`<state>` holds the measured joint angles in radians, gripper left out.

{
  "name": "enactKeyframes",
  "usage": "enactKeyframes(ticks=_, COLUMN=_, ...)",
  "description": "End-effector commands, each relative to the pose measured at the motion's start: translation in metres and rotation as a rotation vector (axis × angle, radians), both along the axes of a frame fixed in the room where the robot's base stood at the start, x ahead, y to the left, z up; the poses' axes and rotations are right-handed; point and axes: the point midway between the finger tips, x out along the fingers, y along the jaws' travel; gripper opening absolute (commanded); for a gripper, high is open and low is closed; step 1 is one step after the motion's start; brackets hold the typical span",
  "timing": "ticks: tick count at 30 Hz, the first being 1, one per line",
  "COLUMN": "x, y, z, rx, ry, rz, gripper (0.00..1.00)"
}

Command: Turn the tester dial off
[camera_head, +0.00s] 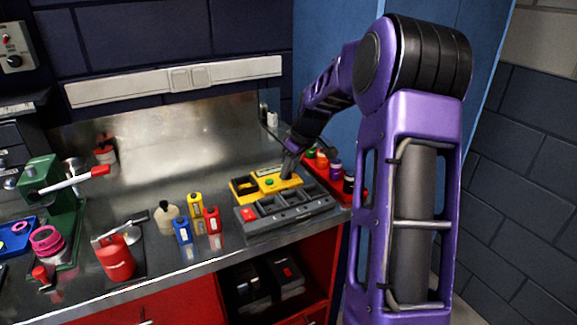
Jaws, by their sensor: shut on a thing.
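The yellow tester (256,190) sits on the metal bench at the back right. It has a dark recess on its left, a green round button and a pale display strip along its back. My gripper (287,176) points down onto the right part of the tester. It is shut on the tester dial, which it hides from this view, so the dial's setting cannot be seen.
A grey tray (290,215) with a red block stands right in front of the tester. A red rack (347,196) of small bottles is to the right. Blue, yellow and red small packs (183,231) stand left of the tray. A green press (50,190) is far left.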

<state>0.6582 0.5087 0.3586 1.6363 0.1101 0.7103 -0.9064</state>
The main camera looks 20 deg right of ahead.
Motion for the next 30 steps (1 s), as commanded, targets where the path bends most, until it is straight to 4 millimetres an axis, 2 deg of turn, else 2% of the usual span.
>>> enactKeyframes(ticks=12, x=0.0004, y=-0.0026, z=0.0001, rx=-0.002, ry=0.001, rz=0.182, gripper=0.0)
enactKeyframes(ticks=28, x=0.0006, y=-0.0028, z=-0.0004, rx=-0.003, ry=0.001, rz=0.205, gripper=0.0)
enactKeyframes(ticks=29, x=0.0006, y=-0.0028, z=-0.0004, rx=-0.003, ry=0.001, rz=0.205, gripper=0.37)
enactKeyframes(ticks=30, x=0.0006, y=-0.0028, z=-0.0004, rx=-0.003, ry=0.001, rz=0.205, gripper=0.44)
